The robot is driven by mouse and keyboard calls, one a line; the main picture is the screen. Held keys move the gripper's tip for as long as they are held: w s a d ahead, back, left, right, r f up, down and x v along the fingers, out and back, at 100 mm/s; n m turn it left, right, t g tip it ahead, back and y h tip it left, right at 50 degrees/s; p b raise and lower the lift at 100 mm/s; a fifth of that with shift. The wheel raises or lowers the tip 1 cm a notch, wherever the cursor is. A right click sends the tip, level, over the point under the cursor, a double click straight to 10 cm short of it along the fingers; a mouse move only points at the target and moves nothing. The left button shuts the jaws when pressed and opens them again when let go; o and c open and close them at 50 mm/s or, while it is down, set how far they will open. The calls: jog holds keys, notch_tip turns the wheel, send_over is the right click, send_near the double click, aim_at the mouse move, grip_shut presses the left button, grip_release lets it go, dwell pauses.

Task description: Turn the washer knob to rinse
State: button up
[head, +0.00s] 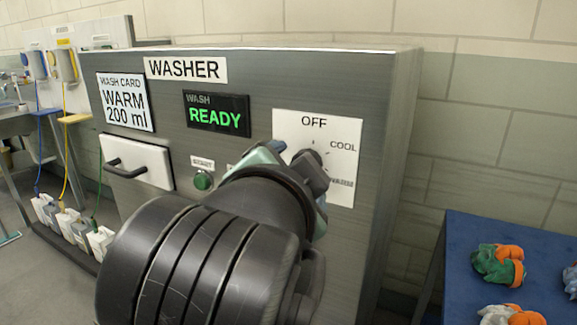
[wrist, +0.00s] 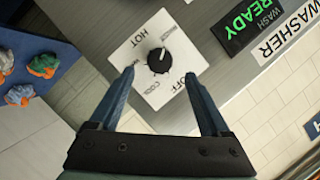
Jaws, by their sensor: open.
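The washer's dark round knob (wrist: 159,60) sits on a white dial plate (wrist: 180,103) with OFF, COOL and HOT labels; two smaller labels are blurred. In the wrist view its pale pointer mark points up and slightly right, toward a small blurred label. In the head view the plate (head: 340,125) is right of the display, and the knob is mostly hidden behind my gripper (head: 300,172). My gripper (wrist: 159,72) is open, its two blue fingers on either side of the knob in the wrist view. I see no contact; the remaining gap toward the panel is unclear.
The washer (head: 225,54) display (head: 217,113) reads WASH READY; the wash card (head: 125,101) reads WARM 200 ml. A drawer (head: 137,161) and green button (head: 202,180) are left of my arm. A blue table (head: 470,250) with balled items is at right.

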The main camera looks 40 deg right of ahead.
jog(key=v, duration=0.6)
jog(key=shift+s+a, duration=0.25)
jog(key=shift+a, duration=0.05)
jog(key=shift+r, duration=0.1)
jog(key=w+a+r+n+t, duration=0.5)
jog(key=a+r+n+t, duration=0.35)
jog(key=r, duration=0.25)
jog(key=s+a+r+n+t+y+p, duration=0.1)
jog(key=a+r+n+t+y, duration=0.3)
jog(key=a+n+t+y, duration=0.15)
jog(key=s+a+r+n+t+y+p, duration=0.1)
jog(key=s+a+r+n+t+y, duration=0.1)
jog(key=a+r+n+t+y, duration=0.35)
notch_tip(320, 180, up, 12)
jog(key=a+g+p, duration=0.1)
jog(key=p, duration=1.3)
jog(key=shift+w+y, duration=0.25)
jog(key=shift+y, duration=0.05)
